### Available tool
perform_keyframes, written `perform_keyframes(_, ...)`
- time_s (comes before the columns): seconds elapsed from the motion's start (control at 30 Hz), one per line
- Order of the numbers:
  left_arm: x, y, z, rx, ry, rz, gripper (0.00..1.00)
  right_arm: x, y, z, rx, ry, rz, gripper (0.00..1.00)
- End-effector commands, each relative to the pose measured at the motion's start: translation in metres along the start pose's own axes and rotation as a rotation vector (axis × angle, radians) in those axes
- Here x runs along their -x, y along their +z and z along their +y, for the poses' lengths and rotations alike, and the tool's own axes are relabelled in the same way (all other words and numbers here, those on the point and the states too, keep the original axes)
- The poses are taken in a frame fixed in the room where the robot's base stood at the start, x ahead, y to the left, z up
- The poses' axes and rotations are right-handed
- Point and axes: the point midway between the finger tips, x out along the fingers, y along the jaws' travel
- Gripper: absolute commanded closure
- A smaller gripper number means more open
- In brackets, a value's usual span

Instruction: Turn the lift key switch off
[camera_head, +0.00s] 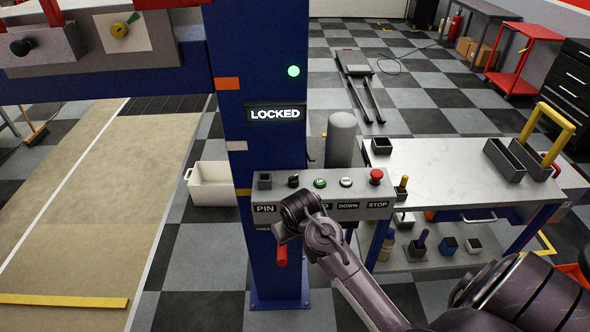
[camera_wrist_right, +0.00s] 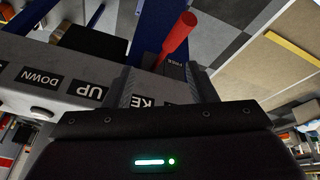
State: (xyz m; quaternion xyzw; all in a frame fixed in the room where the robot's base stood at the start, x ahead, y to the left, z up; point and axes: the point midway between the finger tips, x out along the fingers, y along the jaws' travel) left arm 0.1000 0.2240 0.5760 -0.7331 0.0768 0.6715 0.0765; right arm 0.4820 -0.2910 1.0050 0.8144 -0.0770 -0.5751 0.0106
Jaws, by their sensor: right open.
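The control box (camera_head: 347,207) is fixed to the blue post. The key switch (camera_head: 293,181), a small dark knob, stands on its top face between the PIN socket (camera_head: 264,181) and the green UP button (camera_head: 320,183). Its exact turn angle is too small to tell. My right gripper (camera_head: 288,226) is in front of the box, below the switch, and hides the label under it. In the right wrist view my open fingers (camera_wrist_right: 166,88) straddle a partly hidden label reading "KE". The switch itself does not clearly show there. My left gripper is not in view.
A white DOWN button (camera_head: 346,182) and red STOP button (camera_head: 376,176) are to the right on the box. A red handle (camera_head: 281,255) hangs below my gripper. The post's display (camera_head: 276,114) reads LOCKED, under a green lamp (camera_head: 293,71). A workbench (camera_head: 440,170) stands at right.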

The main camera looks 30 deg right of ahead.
Motion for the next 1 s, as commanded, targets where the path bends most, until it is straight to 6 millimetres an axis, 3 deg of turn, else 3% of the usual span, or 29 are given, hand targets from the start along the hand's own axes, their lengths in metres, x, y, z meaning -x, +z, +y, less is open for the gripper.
perform_keyframes(0.03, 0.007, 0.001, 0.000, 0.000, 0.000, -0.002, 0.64, 0.013, -0.020, 0.010, -0.030, 0.009, 0.009, 0.49)
perform_keyframes(0.2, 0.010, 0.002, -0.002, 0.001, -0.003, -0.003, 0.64, 0.026, -0.068, 0.037, -0.128, 0.025, 0.022, 0.49)
perform_keyframes(0.5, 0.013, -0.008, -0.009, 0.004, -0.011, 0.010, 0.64, 0.045, -0.141, 0.077, -0.297, 0.015, 0.033, 0.49)
perform_keyframes(0.67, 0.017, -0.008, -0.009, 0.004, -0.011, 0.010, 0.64, 0.043, -0.152, 0.083, -0.325, 0.010, 0.030, 0.49)
perform_keyframes(1.0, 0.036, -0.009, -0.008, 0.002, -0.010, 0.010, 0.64, -0.007, -0.154, 0.084, -0.324, 0.010, 0.029, 0.49)
